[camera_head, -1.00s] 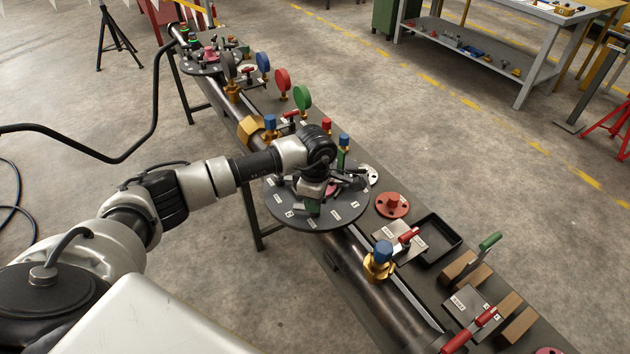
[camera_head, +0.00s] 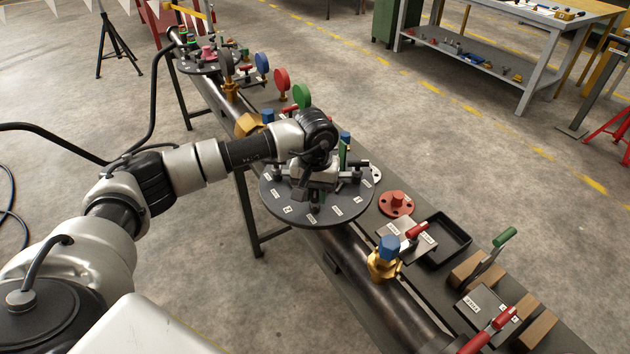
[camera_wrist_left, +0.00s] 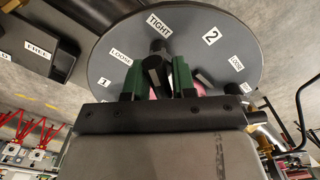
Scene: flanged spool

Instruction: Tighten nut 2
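In the left wrist view the flange (camera_wrist_left: 105,52) carries the labels 1, 2 (camera_wrist_left: 212,38), LOOSE and TIGHT (camera_wrist_left: 160,22). My left gripper (camera_head: 314,208) is low over the near part of the flange. In the wrist view its two green fingers (camera_wrist_left: 158,82) are apart, with a dark nut-like piece (camera_wrist_left: 157,72) between them. I cannot tell whether they touch it or which number it belongs to. A pink part (camera_wrist_left: 181,84) is partly hidden behind the right finger. My right gripper is out of view.
A dark pipe (camera_head: 350,260) runs forward from the flange. Upright gauges, one green-backed (camera_head: 301,97), stand behind.

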